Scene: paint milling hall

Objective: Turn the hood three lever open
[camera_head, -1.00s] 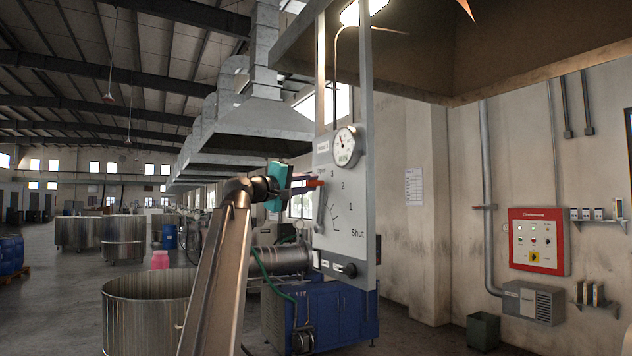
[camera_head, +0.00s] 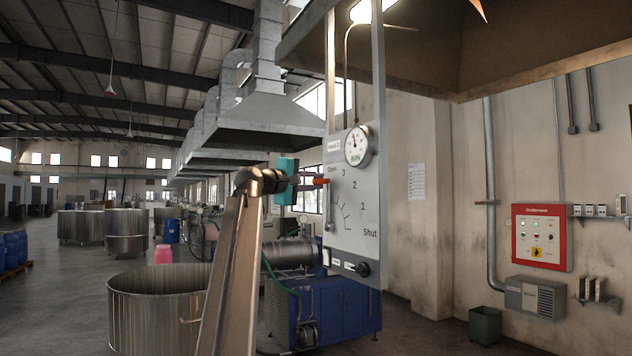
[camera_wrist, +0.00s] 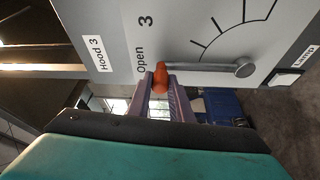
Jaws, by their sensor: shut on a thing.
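The grey panel (camera_head: 352,235) labelled Hood 3 carries a scale running from Shut through 1, 2 and 3 to Open. The hood three lever (camera_wrist: 208,67) is a grey bar with an orange knob (camera_wrist: 161,76). It points up from its pivot (camera_wrist: 245,68) toward the Open mark, and its knob end is near that word. My gripper (camera_wrist: 163,92) is shut on the orange knob, with its purple fingers on either side. In the head view, my gripper (camera_head: 311,182) reaches the panel from the left, and the knob (camera_head: 321,181) shows at its tip.
A round gauge (camera_head: 358,146) is above the scale, and a black knob (camera_head: 362,269) is below it. A blue machine (camera_head: 335,305) stands under the panel. A large steel vat (camera_head: 150,310) stands at lower left. A red control box (camera_head: 541,237) hangs on the right wall.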

